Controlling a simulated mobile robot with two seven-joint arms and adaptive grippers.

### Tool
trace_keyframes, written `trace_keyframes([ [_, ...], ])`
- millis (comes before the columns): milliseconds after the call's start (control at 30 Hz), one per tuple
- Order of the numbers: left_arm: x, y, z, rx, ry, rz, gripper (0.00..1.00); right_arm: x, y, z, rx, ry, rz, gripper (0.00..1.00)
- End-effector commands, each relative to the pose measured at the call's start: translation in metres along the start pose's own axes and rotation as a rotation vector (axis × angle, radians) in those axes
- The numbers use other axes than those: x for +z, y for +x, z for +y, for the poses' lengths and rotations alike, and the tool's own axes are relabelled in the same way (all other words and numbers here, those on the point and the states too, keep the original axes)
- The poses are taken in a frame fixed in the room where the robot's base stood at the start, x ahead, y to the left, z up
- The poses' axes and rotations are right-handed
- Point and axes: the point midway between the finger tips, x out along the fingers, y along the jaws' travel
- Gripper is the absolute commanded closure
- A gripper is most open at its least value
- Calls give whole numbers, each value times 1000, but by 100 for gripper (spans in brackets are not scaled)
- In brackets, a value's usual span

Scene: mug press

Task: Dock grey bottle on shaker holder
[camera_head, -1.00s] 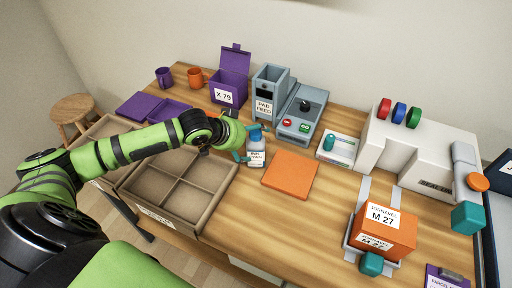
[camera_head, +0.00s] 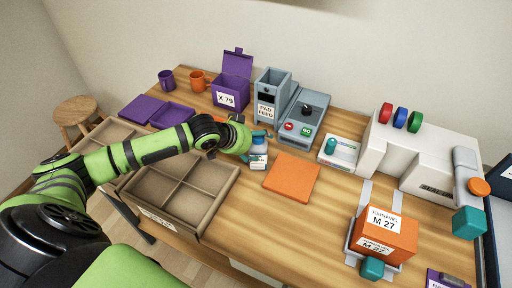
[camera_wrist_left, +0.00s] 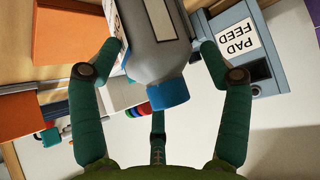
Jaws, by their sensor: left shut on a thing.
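The grey bottle (camera_head: 258,161) with a blue cap and white label stands upright at the front of the machines in the head view. In the left wrist view the bottle (camera_wrist_left: 158,52) fills the space between the fingers, its blue cap toward the palm. My left gripper (camera_head: 257,146) is shut on the bottle, reaching in from the left; its green fingers (camera_wrist_left: 160,45) lie on either side of it. A grey machine (camera_head: 304,112) with a black knob and red and green buttons stands behind; I cannot tell whether it bears the shaker holder. My right gripper is not in view.
An orange mat (camera_head: 291,179) lies just right of the bottle. The pad feed box (camera_head: 269,108) stands close behind. A white tray (camera_head: 340,152) holds a teal piece. A divided crate (camera_head: 160,216) is below my arm. Bare table lies in front of the mat.

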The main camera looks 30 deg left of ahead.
Motion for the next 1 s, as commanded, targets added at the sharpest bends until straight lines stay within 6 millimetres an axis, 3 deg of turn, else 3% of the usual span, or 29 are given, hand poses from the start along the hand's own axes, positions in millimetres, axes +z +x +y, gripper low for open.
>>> trace_keyframes([
  [167,-6,-6,-2,-4,2,0,83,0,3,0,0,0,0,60],
  [367,-30,-28,-2,-3,3,6,85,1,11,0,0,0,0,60],
  [700,-66,-54,74,5,2,10,86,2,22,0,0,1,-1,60],
  [1000,-84,-67,110,1,0,4,86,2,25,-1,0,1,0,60],
])
